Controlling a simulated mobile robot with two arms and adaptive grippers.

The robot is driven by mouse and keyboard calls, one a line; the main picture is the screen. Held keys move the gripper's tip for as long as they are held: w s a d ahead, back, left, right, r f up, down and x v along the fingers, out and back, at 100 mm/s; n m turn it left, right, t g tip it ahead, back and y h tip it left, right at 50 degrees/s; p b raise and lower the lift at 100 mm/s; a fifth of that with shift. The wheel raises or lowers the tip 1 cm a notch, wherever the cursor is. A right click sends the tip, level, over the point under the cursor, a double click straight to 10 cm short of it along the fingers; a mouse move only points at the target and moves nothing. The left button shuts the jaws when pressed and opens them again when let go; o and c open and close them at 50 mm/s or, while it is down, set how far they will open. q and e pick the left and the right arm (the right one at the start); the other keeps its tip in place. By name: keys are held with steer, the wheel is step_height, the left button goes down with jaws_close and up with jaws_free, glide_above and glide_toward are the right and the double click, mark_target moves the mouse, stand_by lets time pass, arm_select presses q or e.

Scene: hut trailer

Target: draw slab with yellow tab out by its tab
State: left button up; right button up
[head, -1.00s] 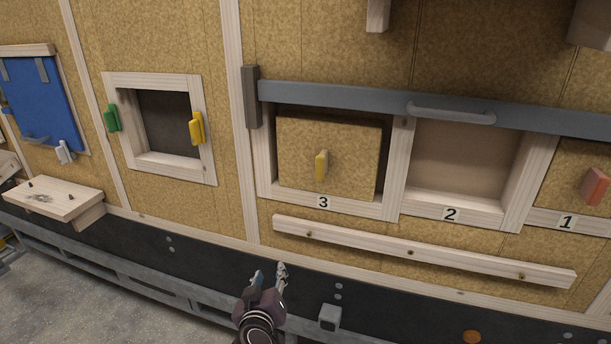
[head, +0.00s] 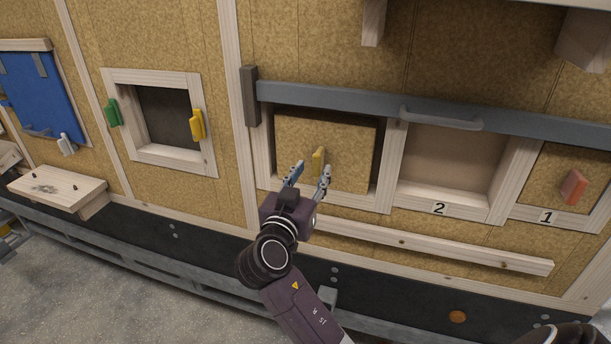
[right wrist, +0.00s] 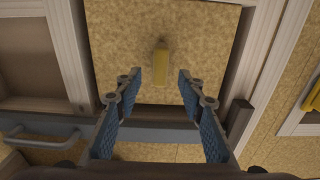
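The slab with the yellow tab (head: 351,147) is a tan board seated in the leftmost opening of the framed row. Its yellow tab (head: 318,157) stands out from its face. The tab also shows in the right wrist view (right wrist: 161,68), upright between and beyond the fingers. My right gripper (head: 308,174) is open in front of the slab, just short of the tab and not visibly touching it. In the right wrist view the open fingers (right wrist: 160,78) have blue pads with nothing between them. My left gripper is not in view.
A grey bar (head: 350,100) with a handle runs above the openings. Opening 2 (head: 452,160) is empty; opening 1 holds a slab with a red tab (head: 573,187). A wooden rail (head: 440,250) runs below. A framed window with green and yellow tabs (head: 196,124) is at left.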

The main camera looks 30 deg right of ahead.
steer(key=shift+x, duration=0.8)
steer(key=shift+c, duration=0.4)
jaws_close()
